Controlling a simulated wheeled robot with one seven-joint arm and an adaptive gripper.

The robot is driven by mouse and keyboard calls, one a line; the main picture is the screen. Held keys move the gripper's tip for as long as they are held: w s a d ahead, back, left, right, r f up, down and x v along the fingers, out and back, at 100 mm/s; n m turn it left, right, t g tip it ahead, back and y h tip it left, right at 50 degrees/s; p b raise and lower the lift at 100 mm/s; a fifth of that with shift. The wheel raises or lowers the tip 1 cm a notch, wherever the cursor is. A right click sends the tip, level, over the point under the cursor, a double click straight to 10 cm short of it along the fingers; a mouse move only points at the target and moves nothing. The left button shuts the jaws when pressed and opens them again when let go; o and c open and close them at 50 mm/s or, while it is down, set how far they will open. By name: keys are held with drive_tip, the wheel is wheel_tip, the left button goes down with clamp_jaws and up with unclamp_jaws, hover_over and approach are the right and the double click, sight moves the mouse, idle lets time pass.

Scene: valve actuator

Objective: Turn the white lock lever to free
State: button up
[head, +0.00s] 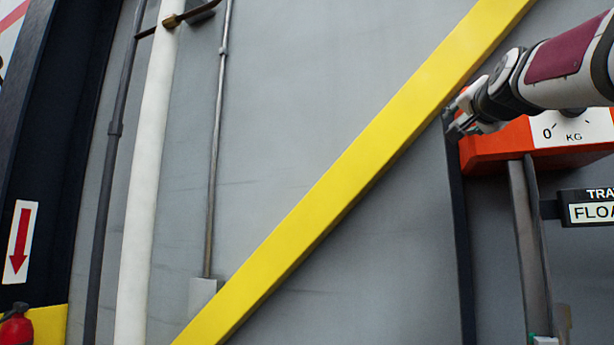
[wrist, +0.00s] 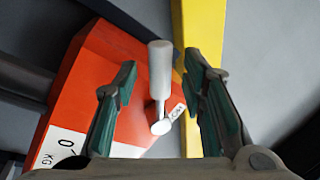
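The white lock lever (wrist: 160,72) shows in the wrist view as a pale cylindrical grip on a thin stem with a round base. It stands out from the orange scale head (wrist: 97,80), beside a small, partly hidden label (wrist: 178,112). My gripper (wrist: 158,80) is open, with one green-padded finger on each side of the lever and gaps between. I cannot tell how deep the lever sits between the fingers. In the head view my gripper (head: 460,118) is at the left end of the orange scale head (head: 490,145); the lever is hidden there.
A yellow diagonal beam (head: 350,170) runs just left of the scale head and also shows close to the right finger in the wrist view (wrist: 205,25). A grey post (head: 530,240) and a dark sign (head: 585,207) are below the head. Pipes (head: 150,170) stand at left.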

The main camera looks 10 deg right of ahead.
drive_tip(key=v, duration=1.2)
drive_tip(key=shift+w+f, duration=0.1)
drive_tip(key=shift+f, duration=0.05)
drive_tip(key=a+f+n+g+y, duration=0.25)
drive_tip(key=a+f, duration=0.25)
drive_tip(key=f, duration=0.5)
drive_tip(key=a+f+n+g+y, duration=0.2)
drive_tip(key=a+f+n+y, duration=0.15)
drive_tip(key=f, duration=0.55)
drive_tip(key=a+f+n+g+y, duration=0.25)
drive_tip(key=a+f, duration=0.25)
drive_tip(key=f, duration=0.5)
drive_tip(key=s+a+f+n+g, duration=0.3)
drive_tip(key=s+f, duration=0.5)
drive_tip(key=f, duration=0.3)
drive_tip(key=s+a+f+n+g+p, duration=0.1)
drive_tip(key=s+a+f+n+g, duration=0.2)
drive_tip(key=s+f, duration=0.4)
wheel_tip(320, 180, down, 5)
drive_tip(key=shift+s+n+g, duration=0.35)
drive_tip(key=shift+n+g, duration=0.1)
drive_tip(key=shift+g, duration=0.15)
drive_tip(key=shift+o, duration=0.4)
